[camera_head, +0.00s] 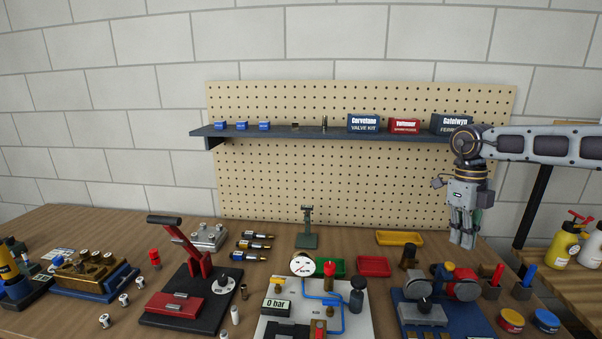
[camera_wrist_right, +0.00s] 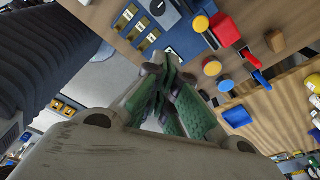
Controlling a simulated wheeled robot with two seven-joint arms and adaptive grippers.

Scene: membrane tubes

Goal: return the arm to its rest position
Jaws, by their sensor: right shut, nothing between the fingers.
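My right arm (camera_head: 550,145) comes in from the right edge in the head view, level with the shelf. My right gripper (camera_head: 463,238) hangs straight down from it, above the right rear part of the workbench. In the right wrist view the green finger pads of my right gripper (camera_wrist_right: 168,105) lie close together, with nothing held between them. My left gripper is in neither view.
The workbench (camera_head: 60,225) holds a red-handled press (camera_head: 200,272), a gauge panel (camera_head: 275,325) and a grinder-like machine (camera_head: 455,285). A yellow tray (camera_head: 399,238) lies left of my right gripper. A shelf (camera_head: 320,134) with boxes crosses the pegboard (camera_head: 300,190).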

